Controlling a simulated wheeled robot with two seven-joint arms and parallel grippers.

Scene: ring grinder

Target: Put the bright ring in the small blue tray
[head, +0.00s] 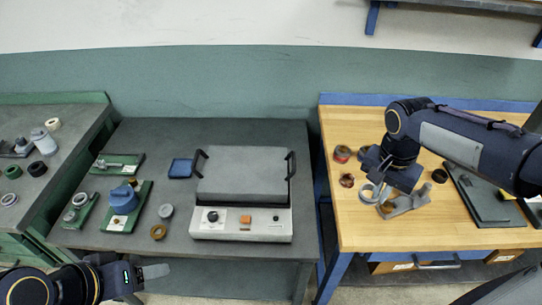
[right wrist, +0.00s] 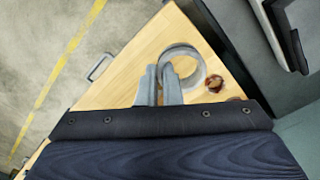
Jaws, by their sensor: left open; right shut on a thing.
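The bright ring (head: 363,193) is a silvery band held by my right gripper (head: 378,188) over the wooden table. In the right wrist view the ring (right wrist: 202,68) shows at the fingertips of the right gripper (right wrist: 163,80), which is shut on its wall. I cannot tell its exact height over the table. The small blue tray (head: 180,168) lies on the grey table, left of the grinder, and looks empty. My left gripper (head: 148,272) is open and empty in front of the grey table.
The grinder (head: 241,224) with its grey lid and black handles stands right of the tray. Dark and reddish rings (head: 342,153) and a grey bracket (head: 408,204) are on the wooden table (head: 365,233). A gap separates the two tables. Green fixtures (head: 117,163) stand left of the tray.

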